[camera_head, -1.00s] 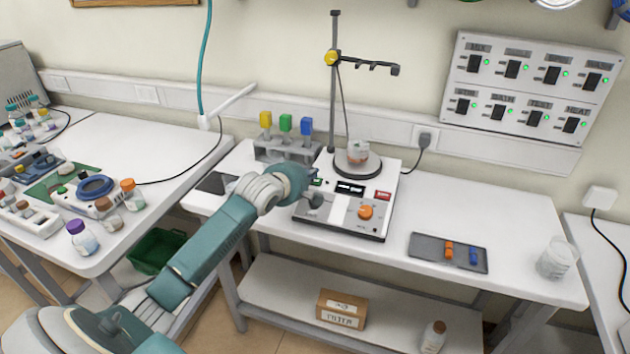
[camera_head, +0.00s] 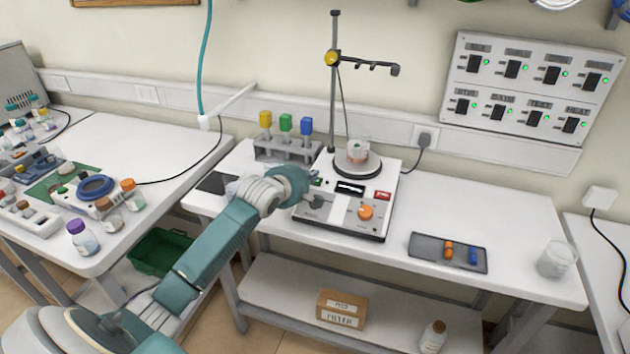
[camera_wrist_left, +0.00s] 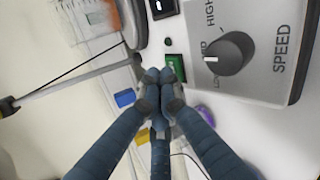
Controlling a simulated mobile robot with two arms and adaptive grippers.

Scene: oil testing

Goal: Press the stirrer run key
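The stirrer (camera_head: 340,225) stands on the middle bench, with a dark display, a red key, a grey knob and an orange knob on its panel. Its green key (camera_wrist_left: 176,68) shows in the left wrist view near the grey speed knob (camera_wrist_left: 228,53). My left gripper (camera_wrist_left: 158,76) is shut, its fingertips together and empty, right beside the green key and partly over its edge. Whether they touch it, I cannot tell. In the head view my left wrist hides most of the fingers at the panel's left end. My right gripper is not in view.
A beaker (camera_head: 357,153) sits on the stirrer plate beside a stand with a clamp (camera_head: 334,90). A rack with yellow, green and blue pieces (camera_head: 285,150) stands behind my left wrist. A grey tray (camera_head: 425,247) and a glass beaker (camera_head: 556,260) are at the right.

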